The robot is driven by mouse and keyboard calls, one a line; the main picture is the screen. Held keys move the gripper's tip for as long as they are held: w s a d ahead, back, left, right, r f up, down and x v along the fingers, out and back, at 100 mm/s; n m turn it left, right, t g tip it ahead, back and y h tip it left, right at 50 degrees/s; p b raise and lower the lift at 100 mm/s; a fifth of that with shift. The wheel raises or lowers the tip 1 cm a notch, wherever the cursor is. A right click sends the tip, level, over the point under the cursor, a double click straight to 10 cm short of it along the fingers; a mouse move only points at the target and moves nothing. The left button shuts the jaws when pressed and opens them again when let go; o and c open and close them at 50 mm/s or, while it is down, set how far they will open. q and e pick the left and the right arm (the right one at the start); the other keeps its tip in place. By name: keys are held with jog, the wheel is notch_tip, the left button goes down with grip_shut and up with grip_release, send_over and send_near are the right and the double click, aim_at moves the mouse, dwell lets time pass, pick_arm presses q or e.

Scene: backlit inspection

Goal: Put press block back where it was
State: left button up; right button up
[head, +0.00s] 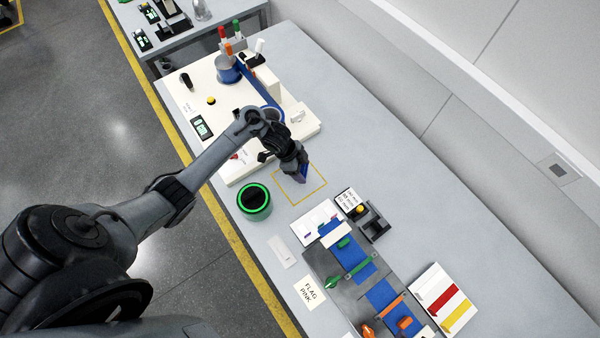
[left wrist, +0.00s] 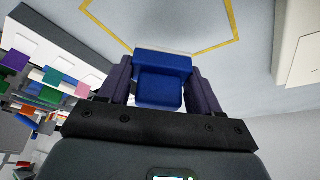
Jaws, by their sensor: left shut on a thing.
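My left gripper (head: 299,172) is shut on a blue block, which I take to be the press block. In the left wrist view the blue block (left wrist: 163,78) sits between the two dark fingers of the gripper (left wrist: 160,92). In the head view the gripper mostly hides the block and overlaps the far edge of a yellow square outline (head: 317,199) on the grey table. The outline (left wrist: 215,46) also shows beyond the block in the left wrist view. The block's height above the table is hard to tell. My right gripper is not in view.
A white base plate (head: 239,172) with a blue-armed fixture stands behind the gripper. A black fixture (head: 373,224), white cards and a blue-striped rack (head: 350,260) lie nearer.

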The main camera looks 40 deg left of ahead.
pick_arm(q)
jog(key=shift+w+a+f, duration=0.1)
jog(key=shift+a+f, duration=0.2)
jog(key=shift+a, duration=0.15)
notch_tip(320, 180, down, 4)
jog(key=shift+r+b, duration=0.2)
jog(key=shift+b, duration=0.3)
jog(key=shift+f, duration=0.15)
jog(key=shift+f, duration=0.1)
jog(key=o, duration=0.9)
jog(key=shift+o, duration=0.2)
